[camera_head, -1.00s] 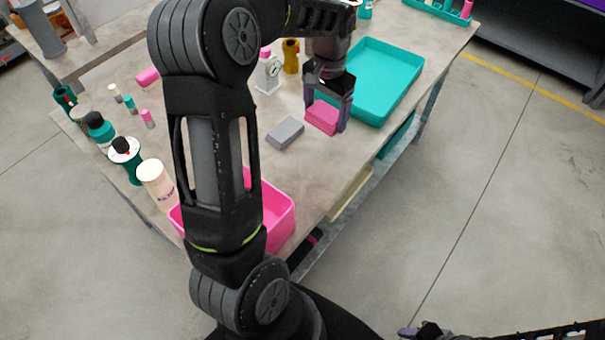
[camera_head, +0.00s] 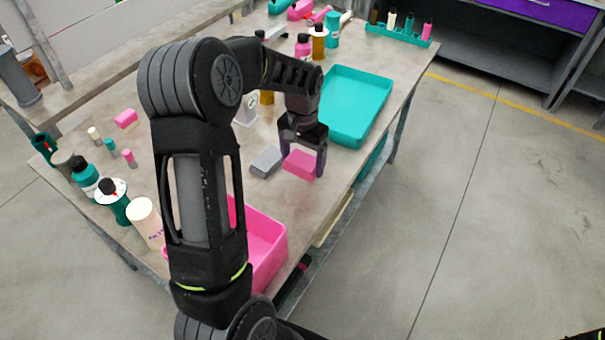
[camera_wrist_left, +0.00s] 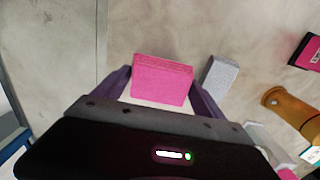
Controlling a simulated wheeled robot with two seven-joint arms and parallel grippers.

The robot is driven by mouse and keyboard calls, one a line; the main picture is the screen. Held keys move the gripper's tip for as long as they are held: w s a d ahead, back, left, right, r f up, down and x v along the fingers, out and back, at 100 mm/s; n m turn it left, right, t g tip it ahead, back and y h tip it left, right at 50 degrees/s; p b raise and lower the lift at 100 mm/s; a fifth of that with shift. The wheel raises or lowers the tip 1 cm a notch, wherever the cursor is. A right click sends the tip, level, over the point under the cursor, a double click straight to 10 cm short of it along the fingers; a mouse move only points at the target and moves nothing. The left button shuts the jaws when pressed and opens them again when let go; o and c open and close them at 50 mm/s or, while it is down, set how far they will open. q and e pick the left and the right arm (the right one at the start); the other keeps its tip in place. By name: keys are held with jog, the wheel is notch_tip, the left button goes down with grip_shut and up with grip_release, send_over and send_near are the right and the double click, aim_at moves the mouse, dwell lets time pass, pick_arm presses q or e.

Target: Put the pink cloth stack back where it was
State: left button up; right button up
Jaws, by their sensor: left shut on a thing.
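The pink cloth stack (camera_head: 299,165) is a small block between the fingers of my left gripper (camera_head: 303,163), which is shut on it. It is at or just above the tabletop; I cannot tell if it touches. In the left wrist view the stack (camera_wrist_left: 162,80) sits between both fingers, over bare tabletop. A grey block (camera_head: 266,161) lies just left of the stack, apart from it, and also shows in the wrist view (camera_wrist_left: 219,75). My right gripper is not in view.
A teal tray (camera_head: 356,105) lies behind and right of the stack. A pink bin (camera_head: 266,244) stands at the near end, partly behind my left arm. Several bottles line the left edge. A small scale (camera_head: 246,110) stands behind the grey block. The table's right edge is close to the stack.

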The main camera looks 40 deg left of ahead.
aim_at(303, 183)
pick_arm(q)
jog(key=shift+f, duration=0.85)
jog(key=shift+f+p, duration=0.35)
jog(key=shift+f, duration=1.55)
jog(key=shift+f, duration=0.25)
jog(key=o, duration=1.3)
jog(key=shift+r, duration=0.1)
jog(key=shift+c, duration=0.2)
jog(key=shift+r, duration=0.1)
notch_tip(303, 183, up, 12)
jog(key=shift+r+b, duration=0.1)
jog(key=shift+b, duration=0.55)
